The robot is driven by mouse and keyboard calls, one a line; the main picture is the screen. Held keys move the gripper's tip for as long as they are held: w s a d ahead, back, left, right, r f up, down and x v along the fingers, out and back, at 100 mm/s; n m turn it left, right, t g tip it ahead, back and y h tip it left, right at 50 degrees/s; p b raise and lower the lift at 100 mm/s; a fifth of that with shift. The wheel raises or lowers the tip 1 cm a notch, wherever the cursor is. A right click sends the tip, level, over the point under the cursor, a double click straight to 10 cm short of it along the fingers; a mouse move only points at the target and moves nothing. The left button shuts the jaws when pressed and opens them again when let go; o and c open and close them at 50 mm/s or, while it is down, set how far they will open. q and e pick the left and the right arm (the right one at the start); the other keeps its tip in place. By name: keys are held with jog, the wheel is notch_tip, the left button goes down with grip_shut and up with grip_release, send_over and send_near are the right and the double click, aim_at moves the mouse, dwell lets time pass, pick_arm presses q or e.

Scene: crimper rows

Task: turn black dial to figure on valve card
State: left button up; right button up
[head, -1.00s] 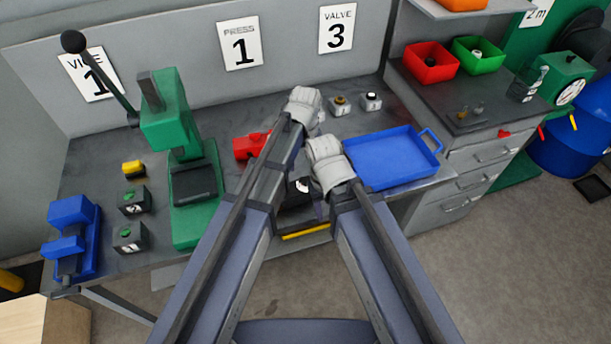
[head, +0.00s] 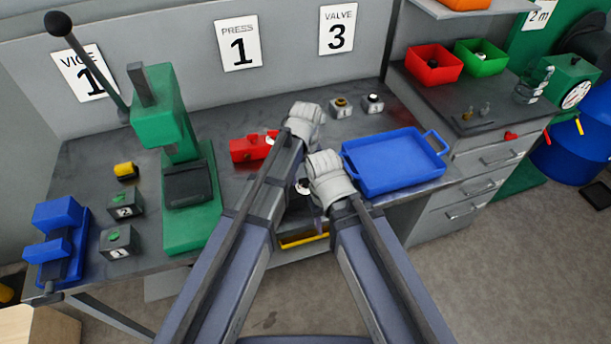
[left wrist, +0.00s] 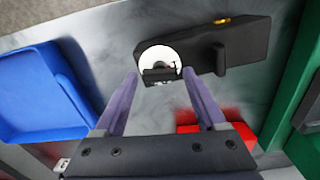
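The valve card (head: 338,29) on the back wall reads 3. In the left wrist view the black dial (left wrist: 158,76) sits on a round white face, beside a long black body (left wrist: 235,50). The figures on the face are too small to read. My left gripper (left wrist: 160,78) is open, its two fingers on either side of the dial; I cannot tell whether they touch it. In the head view a bit of the white face (head: 303,187) shows between my arms, and the left fingers are mostly hidden. My right wrist (head: 328,175) is close by, its fingers hidden.
A red unit (head: 248,149) lies left of my left arm, with the green press (head: 190,222) beyond it. A blue tray (head: 395,165) stands to the right. Small button boxes (head: 121,242) and a blue vise (head: 60,245) are at the left.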

pick_arm(q)
grip_shut()
dwell(0.3)
jog(key=m, duration=0.7)
jog(key=shift+m, duration=0.4)
jog(key=m, duration=0.4)
jog(key=shift+m, duration=1.9)
